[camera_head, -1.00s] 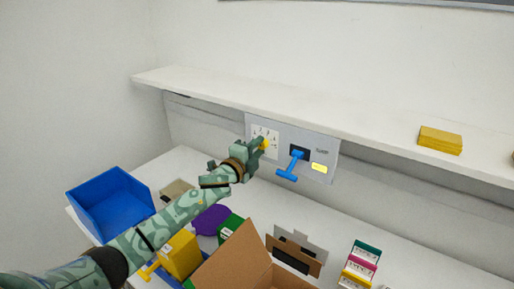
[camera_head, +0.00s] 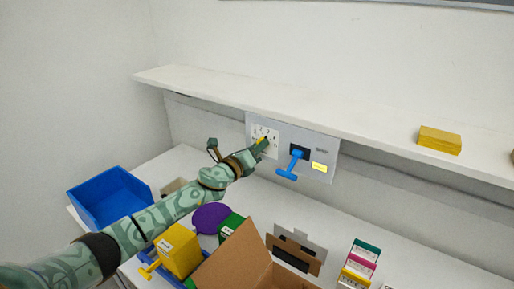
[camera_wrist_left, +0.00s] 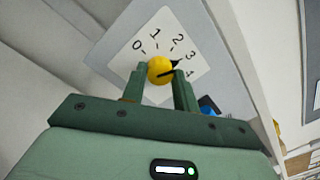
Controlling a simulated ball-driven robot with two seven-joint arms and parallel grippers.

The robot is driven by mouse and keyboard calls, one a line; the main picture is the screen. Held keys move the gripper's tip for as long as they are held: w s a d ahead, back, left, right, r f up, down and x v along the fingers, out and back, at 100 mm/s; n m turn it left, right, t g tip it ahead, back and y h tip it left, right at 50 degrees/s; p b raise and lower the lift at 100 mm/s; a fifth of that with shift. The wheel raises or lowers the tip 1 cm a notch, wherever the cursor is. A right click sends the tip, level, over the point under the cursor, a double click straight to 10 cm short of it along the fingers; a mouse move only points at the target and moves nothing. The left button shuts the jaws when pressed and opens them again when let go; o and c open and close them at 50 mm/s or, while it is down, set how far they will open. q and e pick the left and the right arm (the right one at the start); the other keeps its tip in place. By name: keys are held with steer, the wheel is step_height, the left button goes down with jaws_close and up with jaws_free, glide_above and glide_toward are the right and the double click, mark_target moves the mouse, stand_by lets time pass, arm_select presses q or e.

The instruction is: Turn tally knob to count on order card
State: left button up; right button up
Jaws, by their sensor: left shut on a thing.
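The tally knob is a yellow round knob (camera_wrist_left: 158,68) on a white dial (camera_wrist_left: 143,55) marked 0 to 4. A dark pointer mark on it points to the right, towards the 3 and 4; I cannot tell exactly which. My left gripper (camera_wrist_left: 160,82) is shut on the knob, one finger on each side. In the head view the gripper (camera_head: 261,144) covers part of the dial (camera_head: 272,132) and most of the knob. A yellow card-like patch (camera_head: 319,168) sits on the grey panel; its writing is unreadable, and I cannot tell whether it is the order card. My right gripper is not in view.
A blue lever (camera_head: 288,173) sticks out of the panel (camera_head: 328,145) right of the knob. A shelf (camera_head: 300,116) runs above. Below are an open cardboard box (camera_head: 235,262), a blue bin (camera_head: 110,197), a yellow box (camera_head: 180,250) and stacked coloured boxes (camera_head: 360,265).

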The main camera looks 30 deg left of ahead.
arm_select(q)
steer(key=m, duration=0.6)
steer(key=shift+f+m+h+p, duration=0.1)
steer(key=shift+m+h+p, duration=0.2)
steer(key=shift+m+p, duration=0.1)
stand_by(0.3)
steer(key=o, duration=1)
steer(key=shift+c, duration=0.2)
steer(key=r+v, duration=0.1)
steer(key=v, duration=1.5)
steer(key=shift+s+f, duration=0.2)
steer(key=shift+f, duration=0.05)
